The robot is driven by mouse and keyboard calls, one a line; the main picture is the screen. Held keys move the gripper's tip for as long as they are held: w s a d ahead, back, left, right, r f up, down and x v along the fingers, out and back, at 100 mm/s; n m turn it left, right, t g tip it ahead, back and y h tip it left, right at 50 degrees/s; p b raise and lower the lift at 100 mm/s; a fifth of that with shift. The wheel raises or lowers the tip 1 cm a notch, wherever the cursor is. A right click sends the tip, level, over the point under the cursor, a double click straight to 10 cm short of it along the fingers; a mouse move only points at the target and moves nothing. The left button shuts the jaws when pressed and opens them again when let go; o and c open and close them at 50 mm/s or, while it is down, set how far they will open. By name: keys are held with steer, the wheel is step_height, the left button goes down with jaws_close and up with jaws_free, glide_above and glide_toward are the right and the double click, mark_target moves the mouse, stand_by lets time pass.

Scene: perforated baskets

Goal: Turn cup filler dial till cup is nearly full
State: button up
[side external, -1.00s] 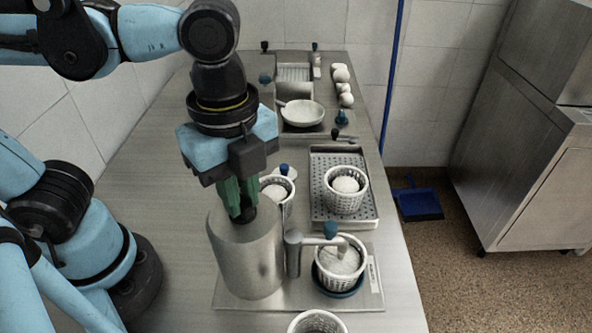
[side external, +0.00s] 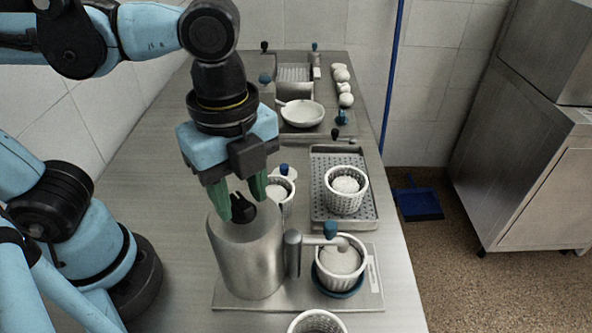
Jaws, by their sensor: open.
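The cup filler is a steel cylinder (side external: 246,255) on a flat base plate, with a black dial (side external: 242,208) on its top. A spout with a blue cap (side external: 330,229) reaches right over a white perforated cup (side external: 341,262). That cup stands on a blue round holder (side external: 340,288) and shows white contents close to its rim. My gripper (side external: 241,204) is open just above the cylinder, its green fingers on either side of the dial. I cannot tell whether a finger touches the dial.
A second filled basket (side external: 345,200) stands on a perforated tray (side external: 322,217). Another basket (side external: 279,189) is behind the cylinder, and one (side external: 317,322) is at the front edge. A pan (side external: 302,114) and white balls (side external: 342,87) are farther back.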

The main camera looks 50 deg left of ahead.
mark_target(240, 200)
step_height(240, 200, up, 12)
stand_by(0.6)
steer(key=w+a+f+n+t, duration=0.3)
steer(key=w+a+f+n, duration=0.2)
steer(key=a+f+n, duration=0.2)
steer(key=w+a+f+n+t, duration=0.4)
steer(key=a+f+n, duration=0.3)
steer(key=n, duration=0.5)
steer(key=shift+w+a+f, duration=0.3)
steer(key=shift+w+f, duration=0.35)
steer(key=shift+f, duration=0.15)
